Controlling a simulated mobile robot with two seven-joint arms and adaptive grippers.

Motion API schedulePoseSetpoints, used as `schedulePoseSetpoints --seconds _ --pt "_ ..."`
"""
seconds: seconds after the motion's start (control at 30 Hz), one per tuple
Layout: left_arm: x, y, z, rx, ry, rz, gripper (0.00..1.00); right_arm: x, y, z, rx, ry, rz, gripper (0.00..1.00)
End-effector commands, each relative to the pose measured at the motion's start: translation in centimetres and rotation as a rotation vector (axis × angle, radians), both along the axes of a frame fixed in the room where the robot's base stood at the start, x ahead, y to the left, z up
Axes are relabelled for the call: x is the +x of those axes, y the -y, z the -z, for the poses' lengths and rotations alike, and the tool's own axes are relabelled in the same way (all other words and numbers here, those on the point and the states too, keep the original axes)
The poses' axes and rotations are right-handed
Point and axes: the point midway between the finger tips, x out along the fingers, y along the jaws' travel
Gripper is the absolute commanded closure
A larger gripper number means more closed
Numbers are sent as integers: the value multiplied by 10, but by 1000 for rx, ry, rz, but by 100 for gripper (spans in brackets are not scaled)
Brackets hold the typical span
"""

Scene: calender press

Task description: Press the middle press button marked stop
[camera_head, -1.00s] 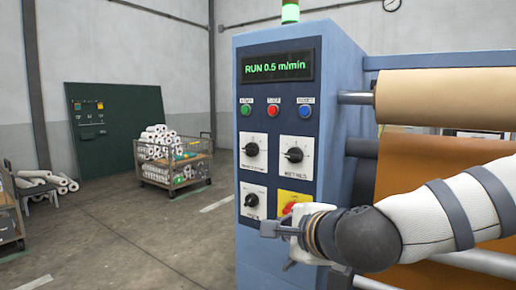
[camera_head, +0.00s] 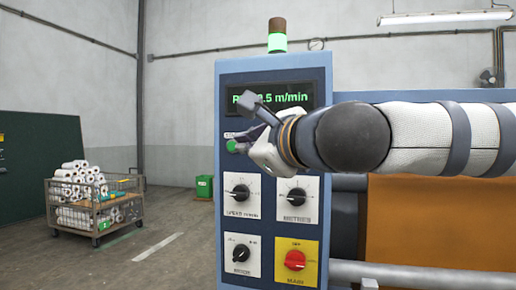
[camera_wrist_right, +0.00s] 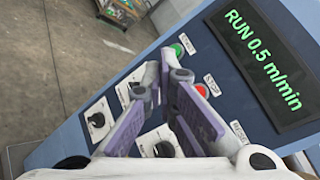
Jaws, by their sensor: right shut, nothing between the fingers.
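The red stop button (camera_wrist_right: 201,90), marked STOP, shows in the wrist view between the green button (camera_wrist_right: 177,50) and a third button largely hidden by my gripper. In the head view my right gripper hides the stop button, while the green button (camera_head: 231,146) shows at its left. My right gripper (camera_head: 250,118) is shut and empty in front of the button row. In the wrist view its fingertips (camera_wrist_right: 167,68) lie just left of the red button. I cannot tell how far they are from the panel. My left gripper is out of view.
The display (camera_wrist_right: 262,65) above the buttons reads RUN 0.5 m/min. Below the buttons are black knobs (camera_head: 241,192) and a red main switch (camera_head: 295,260) on yellow. A cart of rolls (camera_head: 95,205) stands at the left, with open floor before it.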

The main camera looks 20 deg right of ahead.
Motion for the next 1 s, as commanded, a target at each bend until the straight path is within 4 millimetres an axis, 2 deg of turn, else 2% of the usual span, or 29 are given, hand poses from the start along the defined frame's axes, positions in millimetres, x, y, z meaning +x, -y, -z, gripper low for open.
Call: schedulePoseSetpoints --seconds 0.37,0.77,1.0 --pt "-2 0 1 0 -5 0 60 6 3 1 1 -2 1 100" --pt "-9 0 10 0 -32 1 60 53 35 3 -1 -3 2 100" --pt "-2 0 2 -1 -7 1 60 69 47 -2 -2 3 0 100"
